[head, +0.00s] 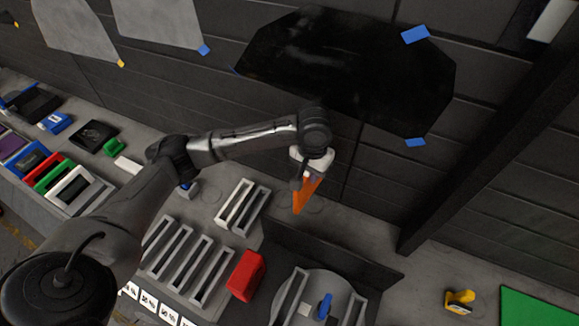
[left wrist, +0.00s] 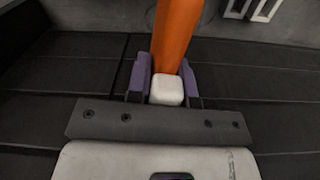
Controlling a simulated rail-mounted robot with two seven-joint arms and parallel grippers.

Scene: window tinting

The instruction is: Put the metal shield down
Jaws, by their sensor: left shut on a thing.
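My left gripper (head: 312,174) is in the middle of the head view, with its arm coming in from the left. In the left wrist view its two purple fingers are closed on a white block-shaped end (left wrist: 167,90). A long orange piece (head: 304,197) extends from this end, and it also shows in the left wrist view (left wrist: 174,35). I take this held piece to be the metal shield; no bare metal shows on it. In the head view it points downward in front of the wall, near the bench top. Whether its tip touches the bench cannot be told. My right gripper is not in view.
A slotted grey rack (head: 243,207) stands left of the held piece, with a larger slotted rack (head: 187,262) nearer. A red box (head: 246,275) and a round grey holder (head: 316,284) stand in front. Dark film (head: 350,70) is taped to the wall. A yellow item (head: 459,299) sits right.

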